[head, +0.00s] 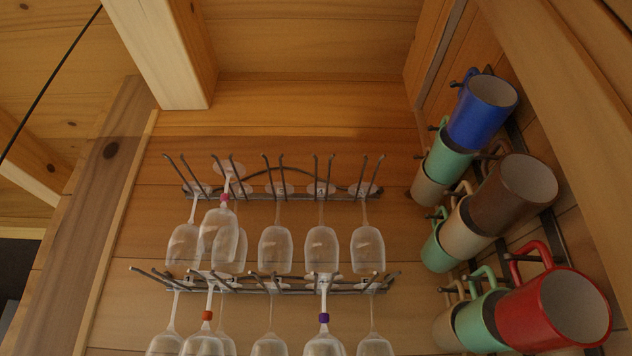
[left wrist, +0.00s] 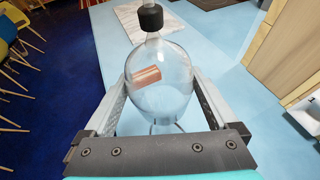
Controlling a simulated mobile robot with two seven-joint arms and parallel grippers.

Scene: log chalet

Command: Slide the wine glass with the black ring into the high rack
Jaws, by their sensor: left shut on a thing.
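The wine glass with the black ring (left wrist: 162,78) is in the left wrist view, its bowl between the two fingers of my left gripper (left wrist: 163,84). The black ring sits on its stem, just beyond the bowl. My left gripper is shut on the bowl. In the head view the high rack (head: 300,196) is on the log wall, with pairs of prongs pointing out. Clear glasses hang in it bowl down. A glass with a pink ring (head: 219,228) hangs in front of another, second from left. Neither gripper shows in the head view.
A lower rack (head: 255,287) holds more glasses, including one with an orange ring (head: 207,316) and one with a purple ring (head: 324,318). Several mugs, such as the red mug (head: 553,310), hang at the right. A wooden beam (head: 160,50) juts out at upper left.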

